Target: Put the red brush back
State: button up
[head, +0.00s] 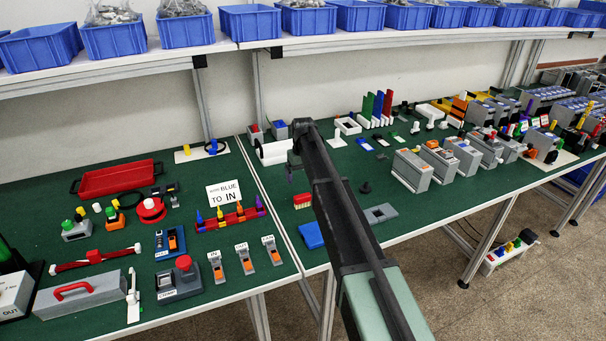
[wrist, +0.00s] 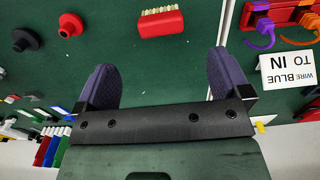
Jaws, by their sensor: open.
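The red brush (head: 302,204) lies on the green bench top, just right of the seam between the two benches. Its pale bristles show along one side. In the wrist view the red brush (wrist: 161,23) is near the top edge, ahead of the gap between the fingers and apart from them. My gripper (wrist: 163,78) is open and empty, with its two purple-grey fingers wide apart. In the head view only a bit of a purple finger shows beside my dark arm, behind the brush. I cannot pick out the brush's place.
A blue block (head: 311,236) lies in front of the brush, and a grey square plate (head: 380,213) is to the right. A red rack with coloured pegs (head: 230,218) and a "WIRE BLUE TO IN" sign (head: 224,193) stand left.

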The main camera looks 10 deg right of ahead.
jog(key=s+m, duration=0.2)
jog(key=s, duration=3.8)
